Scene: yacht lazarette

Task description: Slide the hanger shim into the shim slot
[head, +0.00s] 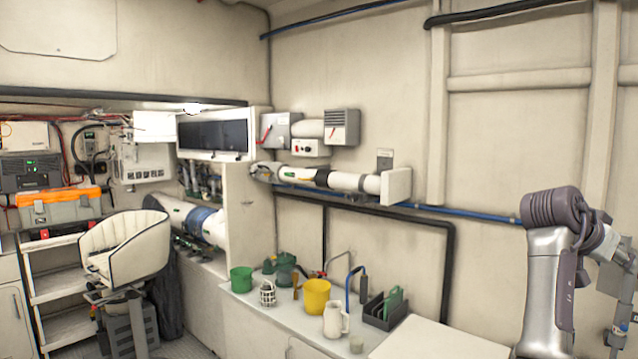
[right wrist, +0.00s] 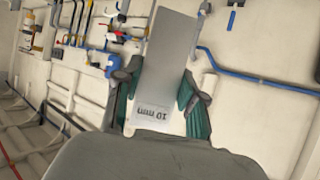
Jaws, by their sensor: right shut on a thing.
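In the right wrist view, my right gripper (right wrist: 158,92) is shut on the hanger shim (right wrist: 170,50), a flat light-grey plate. The shim is marked "10 mm", which reads upside down in this view. The teal finger pads press on its two long edges, and its far end sticks out well beyond the fingertips. In the head view only my right arm shows clearly, at the right edge; I cannot make out the shim there. I cannot pick out the shim slot in either view. My left gripper is not in view.
In the head view a white counter (head: 262,316) holds a green pot (head: 241,280), a yellow bucket (head: 316,297), a white jug (head: 335,320) and a dark caddy (head: 386,312). A padded seat (head: 125,245) stands left. Tools hang on the wall in the wrist view.

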